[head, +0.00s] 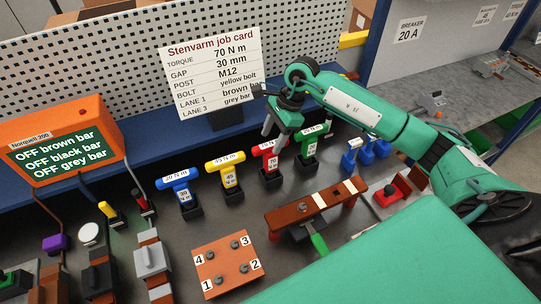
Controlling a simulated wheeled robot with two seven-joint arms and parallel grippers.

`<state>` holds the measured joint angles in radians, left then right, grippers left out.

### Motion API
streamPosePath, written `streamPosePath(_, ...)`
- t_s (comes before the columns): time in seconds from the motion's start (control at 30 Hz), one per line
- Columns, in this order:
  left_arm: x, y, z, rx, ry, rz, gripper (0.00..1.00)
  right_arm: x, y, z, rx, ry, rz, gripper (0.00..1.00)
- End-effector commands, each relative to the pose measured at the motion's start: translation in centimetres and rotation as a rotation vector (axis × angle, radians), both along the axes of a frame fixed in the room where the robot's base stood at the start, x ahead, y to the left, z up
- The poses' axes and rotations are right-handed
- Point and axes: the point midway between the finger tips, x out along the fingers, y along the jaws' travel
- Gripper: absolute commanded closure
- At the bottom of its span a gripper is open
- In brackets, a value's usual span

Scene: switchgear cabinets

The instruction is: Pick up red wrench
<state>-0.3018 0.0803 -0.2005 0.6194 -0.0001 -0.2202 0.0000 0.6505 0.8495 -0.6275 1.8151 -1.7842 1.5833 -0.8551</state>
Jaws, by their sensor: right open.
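The red wrench (269,160) is a T-handled tool standing upright in a dark holder, third from the left in a row of wrenches in the head view. Its handle label appears to read 70 N m. My right gripper (279,138) is open, pointing down just above and behind the red wrench's handle. The gripper overlaps the view close to the handle's right end, and I cannot tell whether they touch. Nothing shows between its fingers. My left gripper is not in view.
A blue wrench (180,188) and yellow wrench (226,173) stand left of the red one, a green wrench (311,141) right. A job card (212,75) stands behind. An orange display (66,145) is left.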

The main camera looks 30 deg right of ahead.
Motion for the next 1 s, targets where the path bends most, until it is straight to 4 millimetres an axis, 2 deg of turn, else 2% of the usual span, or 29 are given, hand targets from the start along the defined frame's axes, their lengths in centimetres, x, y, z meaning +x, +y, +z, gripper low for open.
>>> streamPosePath(0.17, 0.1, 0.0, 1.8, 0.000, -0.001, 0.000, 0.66, -0.5, 0.6, -1.2, 0.001, 0.005, 0.000, 0.44)
streamPosePath(0.33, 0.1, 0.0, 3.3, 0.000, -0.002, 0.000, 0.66, -0.8, 1.4, -3.1, 0.003, 0.005, 0.000, 0.44)
streamPosePath(0.5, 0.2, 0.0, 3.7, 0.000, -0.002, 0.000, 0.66, -0.7, 1.8, -4.6, 0.001, 0.002, 0.000, 0.44)
streamPosePath(0.73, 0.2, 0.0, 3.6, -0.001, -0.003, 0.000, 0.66, -0.6, 1.8, -4.8, 0.001, 0.000, 0.000, 0.44)
streamPosePath(0.77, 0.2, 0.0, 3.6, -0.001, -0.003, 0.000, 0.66, -0.6, 1.8, -4.8, 0.001, 0.000, 0.000, 0.48)
streamPosePath(1.0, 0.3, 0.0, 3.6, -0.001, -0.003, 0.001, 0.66, -0.6, 1.8, -4.8, 0.001, 0.000, -0.001, 0.95)
